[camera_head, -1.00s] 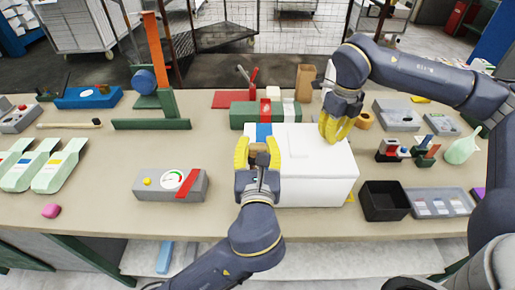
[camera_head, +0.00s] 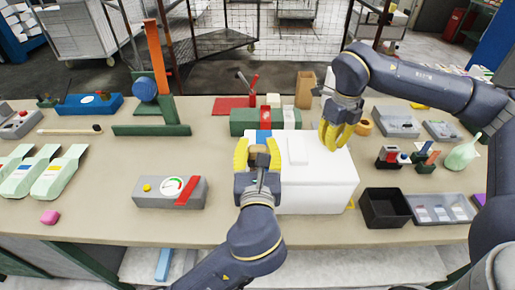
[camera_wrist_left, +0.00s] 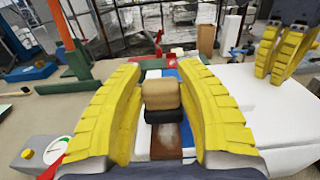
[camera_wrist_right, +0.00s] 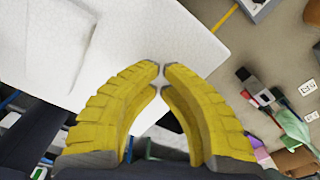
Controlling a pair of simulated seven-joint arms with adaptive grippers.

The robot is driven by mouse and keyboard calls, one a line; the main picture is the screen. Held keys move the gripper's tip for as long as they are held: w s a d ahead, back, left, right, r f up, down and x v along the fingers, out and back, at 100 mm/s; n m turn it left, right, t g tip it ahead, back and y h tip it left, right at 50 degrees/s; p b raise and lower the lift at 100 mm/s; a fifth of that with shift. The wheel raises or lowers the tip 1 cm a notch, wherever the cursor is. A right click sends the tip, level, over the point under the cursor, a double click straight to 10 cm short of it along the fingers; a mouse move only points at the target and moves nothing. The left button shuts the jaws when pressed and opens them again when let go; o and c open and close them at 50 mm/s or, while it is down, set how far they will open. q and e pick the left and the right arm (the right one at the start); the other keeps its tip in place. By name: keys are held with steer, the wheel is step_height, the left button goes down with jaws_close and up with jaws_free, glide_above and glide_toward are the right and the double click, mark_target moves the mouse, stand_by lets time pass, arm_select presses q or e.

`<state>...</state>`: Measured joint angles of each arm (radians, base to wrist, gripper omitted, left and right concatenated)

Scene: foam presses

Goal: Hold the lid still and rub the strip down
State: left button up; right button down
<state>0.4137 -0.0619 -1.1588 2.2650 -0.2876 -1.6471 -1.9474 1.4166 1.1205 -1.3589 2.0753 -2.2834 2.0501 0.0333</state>
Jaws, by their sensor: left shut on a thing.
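A white box with a white lid (camera_head: 320,170) stands in the middle of the bench. A blue strip (camera_head: 263,136) lies along the lid's left side; its near part is hidden by my left gripper (camera_head: 257,150). That gripper is shut on a tan block (camera_wrist_left: 160,93) with a black underside, over the strip. A brown patch (camera_wrist_left: 168,140) shows just in front of the block; I cannot tell what it is. My right gripper (camera_head: 337,136) is at the lid's far right part, its fingertips nearly together with nothing between them. I cannot tell whether they touch the lid.
A grey gauge box (camera_head: 170,191) stands left of the white box. A green block with bands (camera_head: 247,122) is behind it. A black bin (camera_head: 385,207) and a grey tray (camera_head: 440,207) are to the right.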

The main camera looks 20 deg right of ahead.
arm_select(q)
steer(key=shift+s, duration=0.1)
arm_select(e)
steer(key=shift+f, duration=0.15)
arm_select(q)
steer(key=shift+v, duration=2)
steer(key=shift+f, duration=0.85)
steer(key=shift+x, duration=0.85)
steer(key=shift+r, duration=0.1)
steer(key=shift+x, duration=0.8)
